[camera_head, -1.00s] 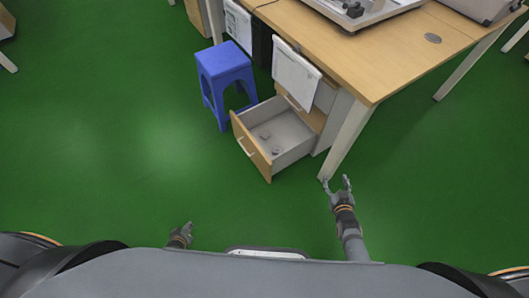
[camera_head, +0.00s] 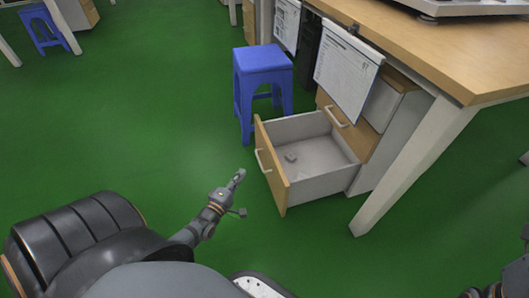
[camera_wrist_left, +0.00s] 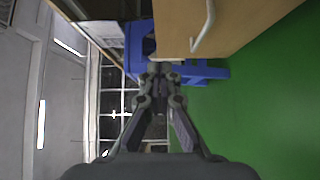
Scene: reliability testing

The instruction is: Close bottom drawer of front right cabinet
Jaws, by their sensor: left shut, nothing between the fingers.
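The bottom drawer (camera_head: 274,170) of the cabinet under the desk is pulled out, with a wooden front and a pale bar handle. Its white inside holds a small grey object (camera_head: 290,157). My left gripper (camera_head: 240,178) is shut and empty, just left of the drawer front, with a visible gap between them in the head view. In the left wrist view, the shut fingers (camera_wrist_left: 158,72) point toward a wooden front with a handle (camera_wrist_left: 205,30), which fills the upper right. Parts of my right arm show at the lower right corner of the head view; its fingers do not show.
A blue stool (camera_head: 262,85) stands behind the drawer, close to its far side. The desk (camera_head: 440,45) has a thick white leg (camera_head: 415,165) right of the cabinet. Papers (camera_head: 345,70) hang from the desk edge. Green floor (camera_head: 130,120) left of the drawer is clear.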

